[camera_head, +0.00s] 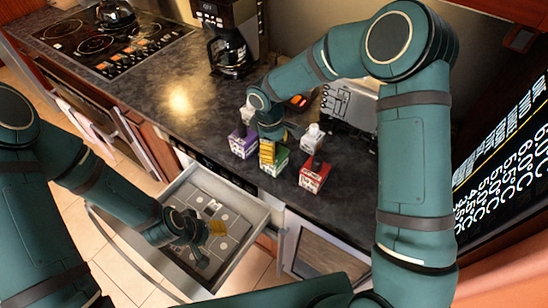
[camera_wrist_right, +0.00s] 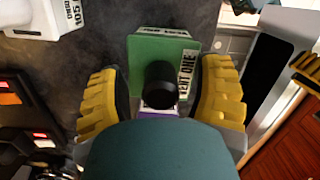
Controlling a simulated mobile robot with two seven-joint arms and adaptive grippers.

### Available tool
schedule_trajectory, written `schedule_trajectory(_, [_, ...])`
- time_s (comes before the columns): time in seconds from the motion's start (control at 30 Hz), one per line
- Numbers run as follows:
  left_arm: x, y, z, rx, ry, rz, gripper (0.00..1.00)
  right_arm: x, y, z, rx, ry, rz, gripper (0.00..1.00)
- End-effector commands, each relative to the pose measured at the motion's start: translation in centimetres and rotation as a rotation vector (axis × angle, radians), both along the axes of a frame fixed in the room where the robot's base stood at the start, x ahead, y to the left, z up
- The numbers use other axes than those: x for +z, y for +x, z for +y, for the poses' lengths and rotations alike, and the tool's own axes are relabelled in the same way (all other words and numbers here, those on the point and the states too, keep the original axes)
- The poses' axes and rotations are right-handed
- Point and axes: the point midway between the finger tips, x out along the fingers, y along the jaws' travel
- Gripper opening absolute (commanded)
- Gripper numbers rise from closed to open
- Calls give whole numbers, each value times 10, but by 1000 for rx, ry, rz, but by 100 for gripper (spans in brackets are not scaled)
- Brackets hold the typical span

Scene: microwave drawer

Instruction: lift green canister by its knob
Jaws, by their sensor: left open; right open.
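The green canister (camera_head: 275,167) stands on the dark counter between the purple and red ones. My right gripper (camera_head: 267,150) is over it and partly hides it. In the right wrist view the green canister (camera_wrist_right: 160,52) shows its black knob (camera_wrist_right: 160,85) between the yellow pads of my open right gripper (camera_wrist_right: 162,98). A gap shows on both sides of the knob, and the pads do not appear to touch it. My left gripper (camera_head: 212,228) is open over the drawer, away from the canister.
The purple canister (camera_head: 243,143) stands left of the green one, and the red canister (camera_head: 314,176) right. The drawer (camera_head: 257,222) below the counter is pulled open. A silver appliance (camera_head: 350,105) and a coffee maker (camera_head: 231,42) stand behind.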

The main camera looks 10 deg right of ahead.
Motion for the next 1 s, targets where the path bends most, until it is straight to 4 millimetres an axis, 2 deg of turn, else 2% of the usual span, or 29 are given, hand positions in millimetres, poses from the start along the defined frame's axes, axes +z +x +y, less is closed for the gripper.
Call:
schedule_trajectory(0.23, [0,0,0,0,0,0,52,-1,0,0,0,0,0,67])
schedule_trajectory(0.37, [0,0,0,0,0,0,52,-1,0,0,0,0,0,22])
schedule_trajectory(0.4, [0,0,0,0,0,0,52,-1,0,0,0,0,0,8])
schedule_trajectory(0.43, [0,0,0,0,0,0,52,-1,0,0,0,0,0,0])
schedule_trajectory(0.87, [0,0,0,0,0,0,52,-1,-1,0,0,-1,2,0])
schedule_trajectory(1.0, [0,0,0,0,0,0,52,12,0,0,-1,-1,-2,0])
